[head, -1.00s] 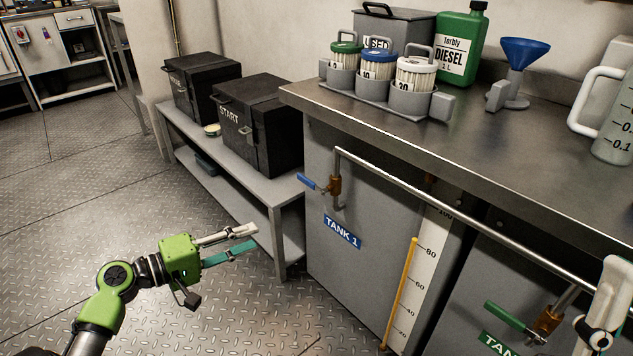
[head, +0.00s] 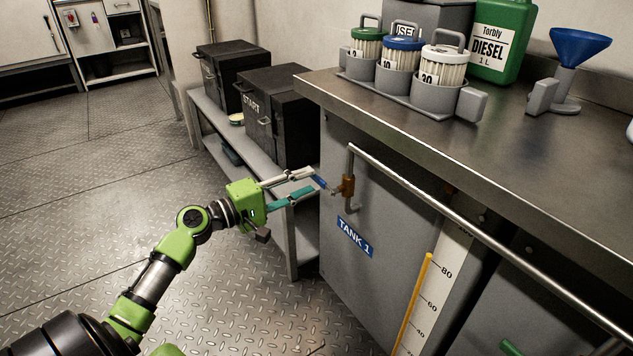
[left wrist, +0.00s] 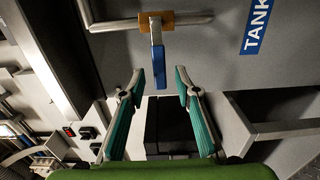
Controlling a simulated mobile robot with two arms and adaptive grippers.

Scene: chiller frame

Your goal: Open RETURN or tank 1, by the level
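The blue-handled valve of tank 1 has a brass body (head: 347,186) on the pipe, above the blue TANK 1 label (head: 355,236). Its blue handle (left wrist: 157,58) points toward my left gripper (head: 314,181). My left gripper is open; in the left wrist view the handle's end lies between its two fingertips (left wrist: 160,82), with gaps on both sides. The yellow level column (head: 416,297) stands beside the white scale (head: 440,290), its top slightly above the 80 mark. A green handle (head: 510,347) shows partly at the bottom edge. No RETURN label is visible. My right gripper is out of view.
A steel counter (head: 400,125) overhangs the tanks; a long pipe (head: 450,213) runs below its edge. On it stand a filter rack (head: 405,90), a diesel can (head: 497,40) and a blue funnel (head: 578,45). Black boxes (head: 275,115) sit on a low bench (head: 278,170). The left floor is clear.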

